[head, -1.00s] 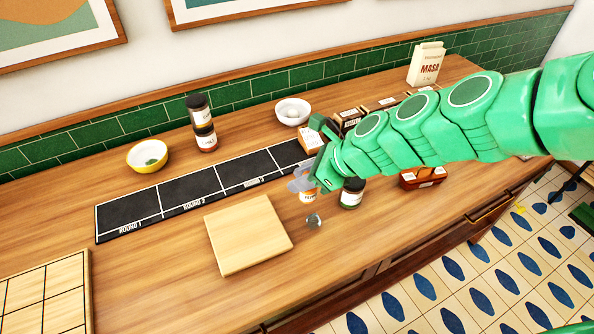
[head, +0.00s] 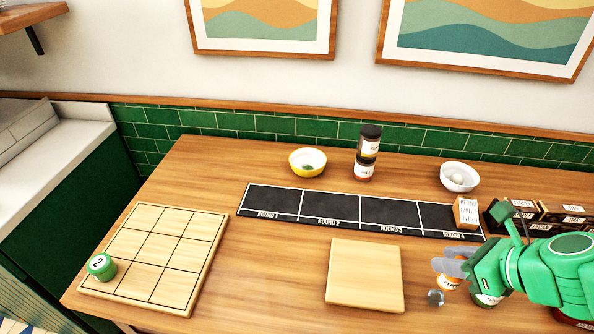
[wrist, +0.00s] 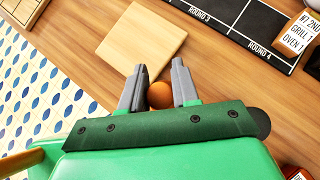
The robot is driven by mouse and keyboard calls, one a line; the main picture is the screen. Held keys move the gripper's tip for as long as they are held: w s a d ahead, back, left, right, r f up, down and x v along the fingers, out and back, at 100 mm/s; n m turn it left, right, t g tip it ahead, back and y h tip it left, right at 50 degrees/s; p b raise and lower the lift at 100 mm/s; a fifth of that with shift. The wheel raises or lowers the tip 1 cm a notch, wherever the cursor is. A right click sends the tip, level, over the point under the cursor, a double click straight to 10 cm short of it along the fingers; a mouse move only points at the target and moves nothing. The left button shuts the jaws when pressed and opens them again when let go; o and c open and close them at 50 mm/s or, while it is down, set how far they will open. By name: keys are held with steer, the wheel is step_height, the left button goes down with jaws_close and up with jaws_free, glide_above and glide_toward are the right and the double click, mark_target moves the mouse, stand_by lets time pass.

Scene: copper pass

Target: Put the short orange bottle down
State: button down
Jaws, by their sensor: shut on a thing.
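The short orange bottle (head: 447,283) is under my gripper (head: 455,262) at the right of the head view, with a pale label partly showing. In the wrist view its round orange top (wrist: 160,95) sits between the two grey fingers of my gripper (wrist: 159,90), which are shut on it. The gripper hides part of the bottle in the head view. I cannot tell whether its base touches the counter.
A plain wooden board (head: 365,277) lies just left of the gripper. A grid board (head: 150,250) with a green piece (head: 102,267) is at left.

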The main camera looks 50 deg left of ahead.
steer(key=w+a+f, duration=0.1)
steer(key=w+a, duration=0.3)
steer(key=a, duration=0.7)
steer(key=w+a, duration=0.4)
steer(key=a, duration=0.6)
steer(key=s+a, duration=0.5)
steer(key=a, duration=0.4)
steer(key=s+a+r, duration=0.1)
steer(key=s+a, duration=0.4)
steer(key=a, duration=0.4)
steer(key=s+a, duration=0.5)
steer(key=a, duration=0.5)
steer(key=shift+w+a+f, duration=0.95)
steer(key=shift+a+f, duration=0.6)
steer(key=shift+a, duration=0.5)
steer(key=shift+w+a+f, duration=0.9)
steer(key=shift+a+f, duration=0.7)
steer(key=shift+a, duration=0.5)
steer(key=shift+w+a+f, duration=0.95)
steer(key=shift+a+f, duration=0.6)
steer(key=shift+a, duration=0.5)
steer(key=shift+f, duration=1.55)
steer(key=c, duration=0.8)
jaws_free()
steer(key=shift+f, duration=0.15)
